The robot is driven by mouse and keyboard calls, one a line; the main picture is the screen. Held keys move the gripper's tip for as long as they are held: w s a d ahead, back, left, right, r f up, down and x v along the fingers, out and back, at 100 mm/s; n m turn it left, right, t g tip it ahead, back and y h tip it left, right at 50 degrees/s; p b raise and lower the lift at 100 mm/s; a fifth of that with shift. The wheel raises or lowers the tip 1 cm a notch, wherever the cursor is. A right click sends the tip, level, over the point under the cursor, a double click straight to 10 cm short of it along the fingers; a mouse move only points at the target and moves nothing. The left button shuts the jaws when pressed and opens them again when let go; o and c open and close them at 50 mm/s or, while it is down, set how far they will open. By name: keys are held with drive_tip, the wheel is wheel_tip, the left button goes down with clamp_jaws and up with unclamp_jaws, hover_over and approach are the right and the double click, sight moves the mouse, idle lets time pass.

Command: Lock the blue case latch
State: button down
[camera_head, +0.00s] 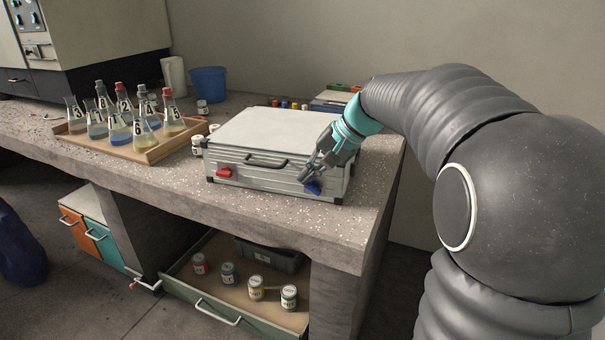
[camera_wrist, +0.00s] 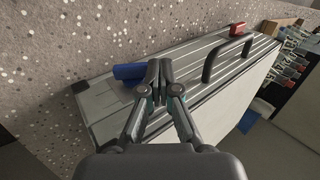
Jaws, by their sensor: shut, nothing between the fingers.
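A closed silver case (camera_head: 268,150) with a pale lid stands on the concrete bench. Its front carries a red latch (camera_head: 224,172) on the left, a handle (camera_head: 266,161) in the middle and a blue latch (camera_head: 313,188) on the right. My gripper (camera_head: 305,179) is shut and empty at the blue latch, partly covering it. In the wrist view, the gripper's fingertips (camera_wrist: 160,68) are together right beside the blue latch (camera_wrist: 130,71); I cannot tell whether they touch it. The red latch also shows in the wrist view (camera_wrist: 238,29), beyond the handle (camera_wrist: 226,58).
A wooden tray (camera_head: 150,156) of labelled flasks stands left of the case, with small jars between. A blue bucket (camera_head: 208,84) is at the back. Below, an open drawer (camera_head: 225,313) holds several cans. The bench front before the case is clear.

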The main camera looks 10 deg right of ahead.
drive_tip(key=shift+r, duration=0.15)
idle(0.6)
drive_tip(key=shift+r+p, duration=0.7)
drive_tip(key=v, duration=0.4)
drive_tip(key=shift+w+a+r, duration=0.1)
drive_tip(key=shift+w+r, duration=0.05)
drive_tip(key=shift+r, duration=0.45)
wheel_tip(320, 180, up, 9)
hover_over(318, 190)
